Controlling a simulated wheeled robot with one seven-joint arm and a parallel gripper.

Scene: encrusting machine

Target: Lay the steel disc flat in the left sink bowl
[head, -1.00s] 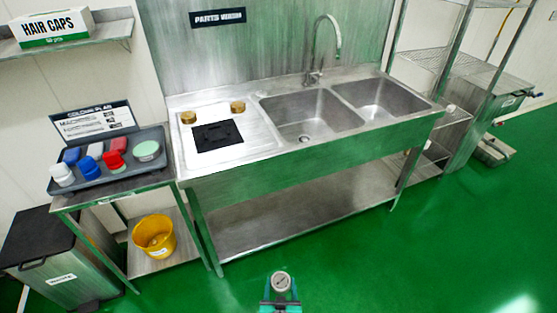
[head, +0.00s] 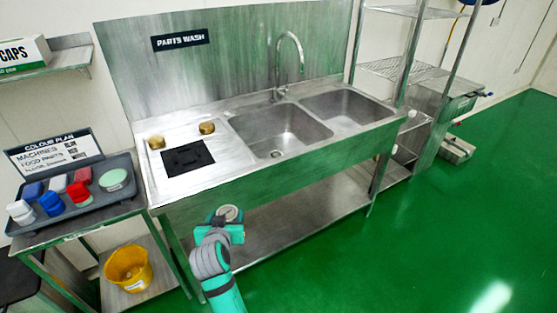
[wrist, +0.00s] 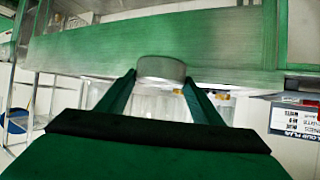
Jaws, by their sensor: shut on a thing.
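The steel disc (wrist: 161,70) is between the fingertips of my gripper (wrist: 160,84) in the wrist view. The gripper is shut on it. In the head view the disc (head: 230,213) shows at the end of my gripper (head: 224,222), in front of the sink unit's front panel and apart from it. The left sink bowl (head: 282,130) is behind and up to the right of the gripper in the picture. It looks empty, with a drain in its floor.
The right sink bowl (head: 346,107) and tap (head: 289,62) are beyond. The drainboard holds a black mat (head: 187,157) and two brass parts (head: 207,127). A side table carries a grey tray (head: 72,207) with coloured brushes. A yellow bucket (head: 128,268) sits below it.

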